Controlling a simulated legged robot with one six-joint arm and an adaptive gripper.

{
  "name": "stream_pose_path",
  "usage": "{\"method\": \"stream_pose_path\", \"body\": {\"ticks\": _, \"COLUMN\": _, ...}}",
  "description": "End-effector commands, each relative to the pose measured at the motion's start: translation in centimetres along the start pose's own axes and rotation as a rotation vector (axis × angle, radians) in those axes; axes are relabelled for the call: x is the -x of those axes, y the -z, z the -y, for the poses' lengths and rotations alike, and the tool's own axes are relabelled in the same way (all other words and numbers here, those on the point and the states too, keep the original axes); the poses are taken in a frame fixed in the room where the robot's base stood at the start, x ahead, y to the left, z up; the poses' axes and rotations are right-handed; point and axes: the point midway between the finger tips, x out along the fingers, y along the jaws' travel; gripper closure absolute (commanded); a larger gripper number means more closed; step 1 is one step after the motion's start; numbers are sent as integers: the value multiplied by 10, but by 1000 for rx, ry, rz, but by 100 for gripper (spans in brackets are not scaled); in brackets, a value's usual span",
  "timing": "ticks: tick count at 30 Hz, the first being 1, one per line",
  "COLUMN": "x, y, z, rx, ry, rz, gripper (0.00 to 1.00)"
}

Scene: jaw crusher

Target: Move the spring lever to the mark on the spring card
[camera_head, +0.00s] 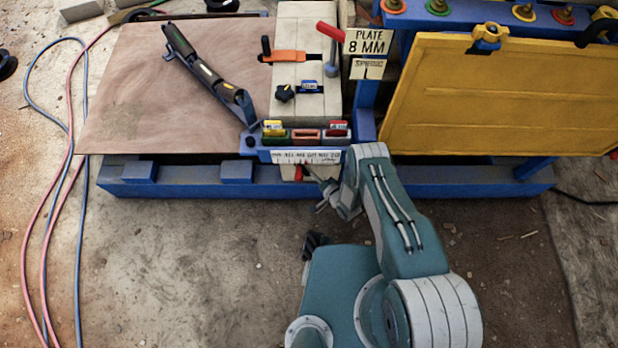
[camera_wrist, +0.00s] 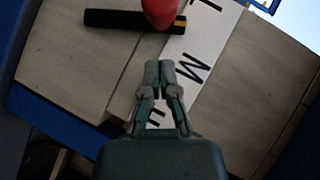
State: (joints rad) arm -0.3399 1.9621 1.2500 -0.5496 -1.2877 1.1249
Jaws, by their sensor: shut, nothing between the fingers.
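The spring card (camera_head: 368,69) in the head view reads SPRING L, below the PLATE 8 MM card (camera_head: 367,42). In the wrist view a rounded red knob (camera_wrist: 160,12), apparently the spring lever's, stands over a black bar (camera_wrist: 120,20). A white strip (camera_wrist: 215,38) carries letters, an M in the middle; the top letter is cut off and the lowest is partly hidden by my fingers. A small red knob (camera_head: 299,173) shows under the front scale in the head view. My gripper (camera_wrist: 160,64) is shut and empty, its tips apart from the red knob.
A white scale (camera_head: 305,157) and coloured blocks (camera_head: 306,135) sit on the machine's front ledge. A red-handled lever (camera_head: 330,33) and an orange handle (camera_head: 288,56) stand behind. A yellow panel (camera_head: 480,105) is at right.

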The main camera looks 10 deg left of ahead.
Motion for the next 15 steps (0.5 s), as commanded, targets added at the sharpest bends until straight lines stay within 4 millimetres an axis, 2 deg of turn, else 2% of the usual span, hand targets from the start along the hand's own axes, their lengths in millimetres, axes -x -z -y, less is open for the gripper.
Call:
{"method": "stream_pose_path", "body": {"ticks": 1, "x": -5, "y": -9, "z": 0, "rx": 1, "ry": 0, "rz": 6, "gripper": 100}}
{"method": "stream_pose_path", "body": {"ticks": 6, "x": -16, "y": -19, "z": 0, "rx": 0, "ry": 0, "rz": 3, "gripper": 100}}
{"method": "stream_pose_path", "body": {"ticks": 15, "x": -18, "y": -20, "z": 0, "rx": -2, "ry": 0, "rz": 0, "gripper": 100}}
